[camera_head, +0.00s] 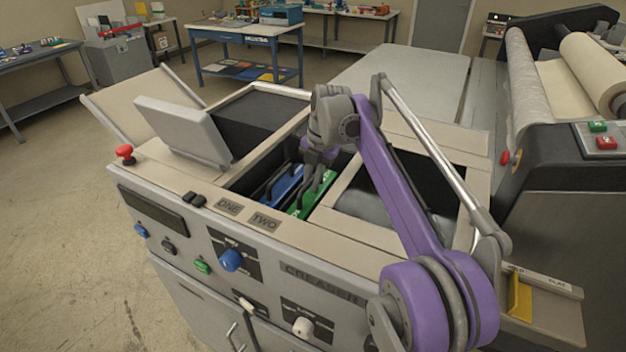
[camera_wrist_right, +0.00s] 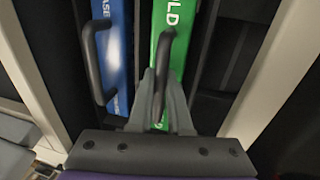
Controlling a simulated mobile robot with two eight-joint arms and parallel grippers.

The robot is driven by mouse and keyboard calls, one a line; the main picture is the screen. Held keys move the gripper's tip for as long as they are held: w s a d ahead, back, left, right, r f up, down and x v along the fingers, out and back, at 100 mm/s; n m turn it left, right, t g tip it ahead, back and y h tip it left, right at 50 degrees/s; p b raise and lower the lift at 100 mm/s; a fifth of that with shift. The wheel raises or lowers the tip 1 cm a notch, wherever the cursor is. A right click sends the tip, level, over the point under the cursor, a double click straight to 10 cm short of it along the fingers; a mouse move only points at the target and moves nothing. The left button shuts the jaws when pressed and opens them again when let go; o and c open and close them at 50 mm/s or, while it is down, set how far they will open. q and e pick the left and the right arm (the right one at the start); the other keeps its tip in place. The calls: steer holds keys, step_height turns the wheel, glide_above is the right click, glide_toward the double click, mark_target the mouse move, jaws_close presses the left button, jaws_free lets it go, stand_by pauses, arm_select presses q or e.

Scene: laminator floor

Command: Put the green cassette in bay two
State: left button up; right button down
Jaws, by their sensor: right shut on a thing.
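The green cassette (camera_head: 313,196) sits in the opening of the creaser behind the label TWO (camera_head: 265,222). It shows in the wrist view as a green bar (camera_wrist_right: 178,20) with a dark handle. My right gripper (camera_head: 318,178) reaches down into the opening. In the wrist view its fingers (camera_wrist_right: 161,100) are shut on the green cassette's handle. The blue cassette (camera_head: 284,184) stands beside it on the left, behind the label ONE (camera_head: 229,206), with its own handle (camera_wrist_right: 92,60). The cassettes' lower ends are hidden. My left gripper is not in view.
The creaser (camera_head: 190,225) has a raised grey cover (camera_head: 185,130) left of the opening and a red knob (camera_head: 125,153) at its left corner. A dark recess (camera_head: 400,185) lies right of the bays. The laminator rolls (camera_head: 585,75) stand at right.

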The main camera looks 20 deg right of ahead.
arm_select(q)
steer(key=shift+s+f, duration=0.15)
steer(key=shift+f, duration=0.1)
arm_select(e)
steer(key=shift+f, duration=0.7)
steer(key=c, duration=0.8)
jaws_free()
steer(key=shift+o, duration=0.2)
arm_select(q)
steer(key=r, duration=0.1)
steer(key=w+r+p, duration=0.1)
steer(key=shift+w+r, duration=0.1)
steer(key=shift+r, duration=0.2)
arm_select(e)
step_height(320, 180, up, 11)
steer(key=s+d, duration=0.1)
steer(key=shift+s+d+f, duration=0.15)
steer(key=shift+s, duration=0.15)
steer(key=shift+f, duration=0.1)
